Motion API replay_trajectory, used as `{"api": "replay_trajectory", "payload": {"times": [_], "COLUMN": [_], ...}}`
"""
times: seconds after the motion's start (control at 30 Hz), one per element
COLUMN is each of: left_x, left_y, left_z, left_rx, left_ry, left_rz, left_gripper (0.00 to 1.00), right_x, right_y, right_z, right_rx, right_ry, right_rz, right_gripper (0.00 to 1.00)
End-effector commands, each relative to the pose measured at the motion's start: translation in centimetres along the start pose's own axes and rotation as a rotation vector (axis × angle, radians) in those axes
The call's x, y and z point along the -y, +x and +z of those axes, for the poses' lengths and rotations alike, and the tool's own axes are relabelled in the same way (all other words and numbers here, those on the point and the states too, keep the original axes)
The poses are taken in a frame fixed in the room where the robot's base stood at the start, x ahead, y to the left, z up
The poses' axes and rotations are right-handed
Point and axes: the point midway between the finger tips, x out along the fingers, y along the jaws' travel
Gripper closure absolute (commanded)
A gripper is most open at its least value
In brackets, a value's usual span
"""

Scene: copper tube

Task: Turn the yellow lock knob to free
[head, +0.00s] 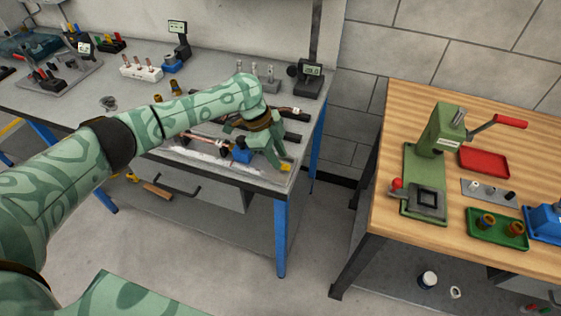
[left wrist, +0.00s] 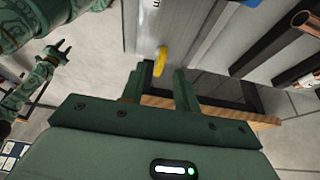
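The yellow lock knob (head: 286,167) sits at the front right corner of the grey workbench, by the end of the copper tube fixture. In the left wrist view the knob (left wrist: 160,60) shows upright, just beyond and between my left fingertips. My left gripper (head: 268,150) reaches down over the fixture close to the knob. Its two fingers (left wrist: 160,82) are apart with nothing between them; contact with the knob cannot be told. My right gripper (left wrist: 58,54) shows small at the left of the left wrist view, fingers spread, empty. The copper tube (head: 205,145) lies partly behind my left arm.
A blue block (head: 241,155) stands beside my left gripper. A copper tube end (left wrist: 305,20) shows at the upper right of the wrist view. A wooden table (head: 400,250) with a green press (head: 425,170) and trays stands to the right, across a floor gap.

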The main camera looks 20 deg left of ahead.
Motion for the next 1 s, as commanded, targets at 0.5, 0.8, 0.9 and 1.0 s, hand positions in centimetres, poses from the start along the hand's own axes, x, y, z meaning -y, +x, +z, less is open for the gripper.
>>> {"api": "replay_trajectory", "payload": {"times": [0.5,0.8,0.9,1.0], "left_x": [0.0,0.0,0.0,0.0], "left_y": [2.2,2.2,2.1,2.0], "left_z": [0.0,0.0,0.0,-0.1], "left_rx": [0.001,0.001,0.000,-0.001], "left_ry": [0.000,-0.001,-0.010,-0.032], "left_rz": [0.000,-0.001,-0.004,-0.013], "left_gripper": [0.72,1.00,1.00,1.00], "right_x": [0.1,0.1,0.1,0.0], "right_y": [0.5,0.4,0.2,-0.3], "right_z": [0.1,0.1,0.1,0.0], "right_rx": [0.002,0.002,0.001,-0.001], "right_ry": [-0.001,-0.001,-0.001,-0.001], "right_rz": [-0.001,-0.001,-0.001,0.000], "right_gripper": [0.64,0.64,0.64,0.64]}}
